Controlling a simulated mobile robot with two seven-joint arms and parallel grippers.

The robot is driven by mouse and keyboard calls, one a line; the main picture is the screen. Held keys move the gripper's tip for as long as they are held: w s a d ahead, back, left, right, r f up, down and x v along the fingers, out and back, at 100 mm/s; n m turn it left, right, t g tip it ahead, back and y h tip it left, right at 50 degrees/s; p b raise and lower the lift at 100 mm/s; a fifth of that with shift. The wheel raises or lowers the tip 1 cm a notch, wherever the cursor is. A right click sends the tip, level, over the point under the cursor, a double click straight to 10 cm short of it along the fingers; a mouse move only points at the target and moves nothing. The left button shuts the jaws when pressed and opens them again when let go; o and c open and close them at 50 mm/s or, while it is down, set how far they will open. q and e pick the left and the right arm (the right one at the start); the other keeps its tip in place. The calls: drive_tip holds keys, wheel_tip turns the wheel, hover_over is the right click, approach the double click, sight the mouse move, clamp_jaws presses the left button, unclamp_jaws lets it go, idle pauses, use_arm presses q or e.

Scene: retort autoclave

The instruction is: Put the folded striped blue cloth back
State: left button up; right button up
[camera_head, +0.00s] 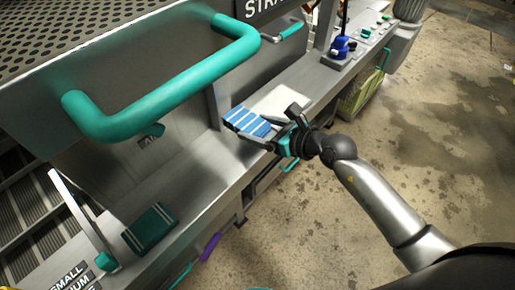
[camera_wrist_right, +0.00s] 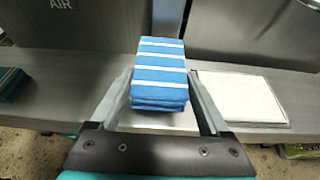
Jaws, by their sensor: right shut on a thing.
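The folded striped blue cloth (camera_head: 246,122) has white stripes and sits between the fingers of my right gripper (camera_head: 262,131). In the right wrist view the cloth (camera_wrist_right: 160,72) is a flat folded stack, with a finger along each side. My right gripper (camera_wrist_right: 160,108) is shut on it. The cloth is over the steel ledge (camera_head: 190,178), beside a white pad (camera_head: 283,99). I cannot tell whether it touches the ledge. My left gripper is not in view.
A folded dark green striped cloth (camera_head: 150,228) lies on the ledge at lower left. A large teal handle (camera_head: 170,85) juts out above the ledge. A blue object (camera_head: 342,47) stands farther along.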

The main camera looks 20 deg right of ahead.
sight(258, 151)
drive_tip(key=shift+f+b, duration=1.4)
drive_tip(key=shift+f, duration=1.9)
drive_tip(key=shift+f, duration=0.1)
drive_tip(key=o, duration=1.2)
drive_tip(key=shift+c, duration=0.2)
drive_tip(key=shift+r, duration=0.2)
drive_tip(key=p+v, duration=0.1)
drive_tip(key=v, duration=1.1)
drive_tip(key=shift+p, duration=0.3)
drive_tip(key=shift+d+f, duration=0.1)
